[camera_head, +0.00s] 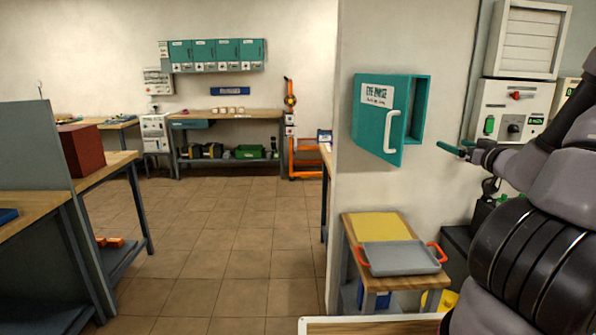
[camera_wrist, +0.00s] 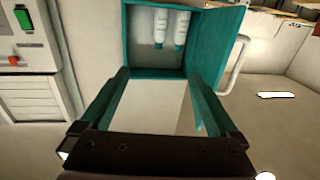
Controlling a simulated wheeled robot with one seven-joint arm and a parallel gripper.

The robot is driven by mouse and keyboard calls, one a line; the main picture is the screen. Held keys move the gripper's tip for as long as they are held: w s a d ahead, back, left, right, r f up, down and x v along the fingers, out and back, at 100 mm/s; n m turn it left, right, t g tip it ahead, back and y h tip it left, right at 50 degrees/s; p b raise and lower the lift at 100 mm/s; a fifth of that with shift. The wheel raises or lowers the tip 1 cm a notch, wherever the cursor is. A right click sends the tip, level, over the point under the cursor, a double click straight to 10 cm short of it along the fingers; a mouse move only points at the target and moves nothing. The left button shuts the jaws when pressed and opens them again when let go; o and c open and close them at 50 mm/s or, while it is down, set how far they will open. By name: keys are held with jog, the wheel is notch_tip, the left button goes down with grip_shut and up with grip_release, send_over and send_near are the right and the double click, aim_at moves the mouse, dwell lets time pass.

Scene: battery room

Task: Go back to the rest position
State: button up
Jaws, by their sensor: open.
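The teal eye-wash cabinet (camera_head: 419,108) hangs on the wall at the centre right, its door (camera_head: 376,122) with the white handle swung open. In the wrist view the cabinet (camera_wrist: 128,40) is at the top, with two white bottles (camera_wrist: 170,28) with teal ends inside and the door (camera_wrist: 215,45) to its right. My gripper (camera_head: 455,147) is to the right of the cabinet in the head view, apart from it. In the wrist view my gripper (camera_wrist: 160,100) has its teal fingers wide apart, with only wall between them.
A grey tray (camera_head: 402,260) with orange handles sits on a small wooden table (camera_head: 350,240) below the cabinet. A control panel (camera_head: 510,110) is on the wall behind my arm. A red box (camera_head: 82,150) sits on the left bench. The tiled floor (camera_head: 215,235) between is clear.

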jog(key=s+a+r+n+g+y, duration=0.25)
jog(key=s+a+n+g, duration=0.3)
jog(key=a+n, duration=0.85)
jog(key=s+a+r+n+g+y, duration=0.2)
jog(key=s+a+n+g+y, duration=0.3)
jog(key=a+n, duration=0.9)
jog(key=s+d+r+n+g+h, duration=0.15)
jog(key=s+n, duration=0.25)
jog(key=n, duration=0.6)
jog(key=s+d+n+g+h, duration=0.1)
jog(key=s+n+h, duration=0.25)
jog(key=n, duration=0.55)
jog(key=s+d+r+n+t+h, duration=0.2)
jog(key=s+d+r+n+h, duration=0.2)
jog(key=n, duration=1.4)
jog(key=s+d+r, duration=0.1)
jog(key=s+r, duration=0.2)
jog(key=shift+s+n+t, duration=0.3)
jog(key=shift+n, duration=0.1)
jog(key=shift+r, duration=0.1)
jog(key=shift+c, duration=0.3)
